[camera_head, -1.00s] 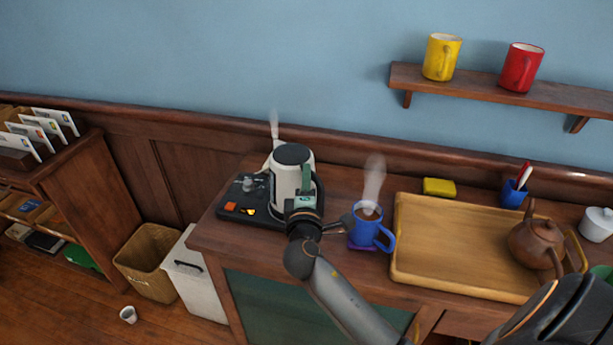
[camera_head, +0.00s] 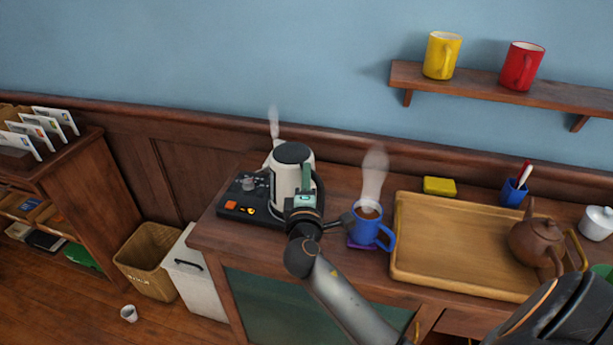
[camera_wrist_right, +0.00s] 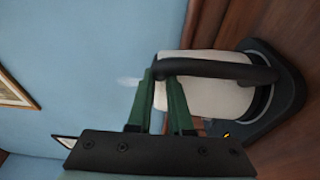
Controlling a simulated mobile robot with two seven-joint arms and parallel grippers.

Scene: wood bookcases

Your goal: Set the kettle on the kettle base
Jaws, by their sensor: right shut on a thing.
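The white kettle (camera_head: 290,173) with a dark lid and dark handle stands upright at the black kettle base (camera_head: 232,208), at the left of the wooden cabinet top. In the right wrist view the kettle (camera_wrist_right: 210,97) appears on or just over the base (camera_wrist_right: 283,100); I cannot tell whether it is fully seated. My right gripper (camera_head: 305,180) is shut on the kettle's black handle (camera_wrist_right: 225,69), its green fingers (camera_wrist_right: 160,100) on either side of it. Steam rises at the kettle's spout. My left gripper is not in view.
A steaming blue mug (camera_head: 368,228) stands close right of my right gripper. A wooden tray (camera_head: 450,280) with a brown teapot (camera_head: 535,240) lies farther right. A yellow sponge (camera_head: 439,186) and blue pen cup (camera_head: 513,193) are behind.

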